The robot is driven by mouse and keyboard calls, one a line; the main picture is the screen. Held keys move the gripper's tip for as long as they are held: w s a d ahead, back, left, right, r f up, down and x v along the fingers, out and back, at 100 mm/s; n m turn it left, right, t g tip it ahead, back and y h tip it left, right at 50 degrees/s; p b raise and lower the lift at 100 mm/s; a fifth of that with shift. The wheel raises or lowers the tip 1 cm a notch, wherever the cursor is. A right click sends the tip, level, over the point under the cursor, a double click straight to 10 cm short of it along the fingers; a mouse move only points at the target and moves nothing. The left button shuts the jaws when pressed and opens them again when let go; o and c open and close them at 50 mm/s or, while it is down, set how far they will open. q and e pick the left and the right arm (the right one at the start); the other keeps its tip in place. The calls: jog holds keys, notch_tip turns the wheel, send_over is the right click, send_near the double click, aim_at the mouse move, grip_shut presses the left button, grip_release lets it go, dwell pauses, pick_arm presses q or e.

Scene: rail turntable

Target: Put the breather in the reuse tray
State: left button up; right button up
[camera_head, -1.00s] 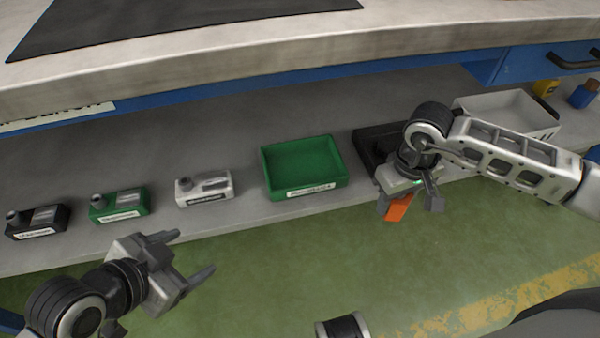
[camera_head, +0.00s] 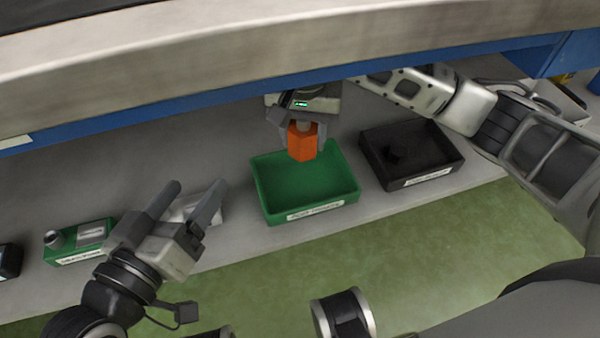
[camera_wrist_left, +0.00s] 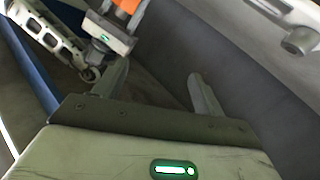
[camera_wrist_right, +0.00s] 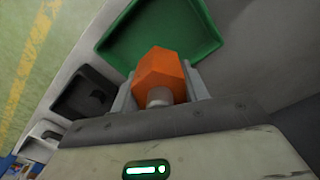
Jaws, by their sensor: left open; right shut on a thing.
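The orange six-sided piece, which I take as the breather (camera_head: 302,141), is gripped by my right gripper (camera_head: 301,148). It hangs over the back part of the green tray (camera_head: 317,212), whose label is too blurred to read. In the right wrist view the orange piece (camera_wrist_right: 160,72) sits between the fingers, its pale stem towards the palm, with the green tray (camera_wrist_right: 205,35) beyond it. My left gripper (camera_head: 197,188) is open and empty left of the green tray, in front of a pale grey holder (camera_head: 207,203). It is also open in the left wrist view (camera_wrist_left: 158,70).
A black tray (camera_head: 440,165) with a dark part (camera_head: 393,154) inside stands right of the green tray. A small green holder (camera_head: 78,241) stands at left. The blue-edged upper bench (camera_head: 200,102) overhangs the shelf close to my right arm.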

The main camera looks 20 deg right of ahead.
aim_at(304, 156)
jog(key=shift+w+a+r, duration=0.1)
jog(key=shift+w+a, duration=0.05)
jog(key=shift+a, duration=0.1)
jog(key=shift+s+d+r+n+b, duration=0.1)
jog(key=shift+s+d+n+b, duration=0.15)
jog(key=shift+s+b, duration=0.2)
jog(key=shift+s+f, duration=0.1)
jog(key=shift+f, duration=0.2)
jog(key=shift+n, duration=0.25)
notch_tip(304, 156, down, 4)
jog(key=shift+f+b, duration=0.25)
jog(key=shift+b, duration=0.75)
notch_tip(304, 156, down, 4)
jog(key=shift+b, duration=0.75)
pick_arm(q)
jog(key=shift+w+a+r+m+t+h, duration=0.1)
jog(key=shift+w+r+m+t+h, duration=0.2)
jog(key=shift+r+t, duration=0.45)
jog(key=shift+w+a+r+m+t+h, duration=0.1)
jog(key=shift+w+r+m+t+h, duration=0.15)
jog(key=shift+r+t, duration=0.5)
jog(key=shift+w+a+r+m+t+h, duration=0.1)
jog(key=shift+w+r+m+t+h, duration=0.3)
jog(key=shift+r, duration=0.5)
pick_arm(e)
jog(key=shift+f, duration=0.3)
pick_arm(q)
jog(key=shift+s, duration=0.2)
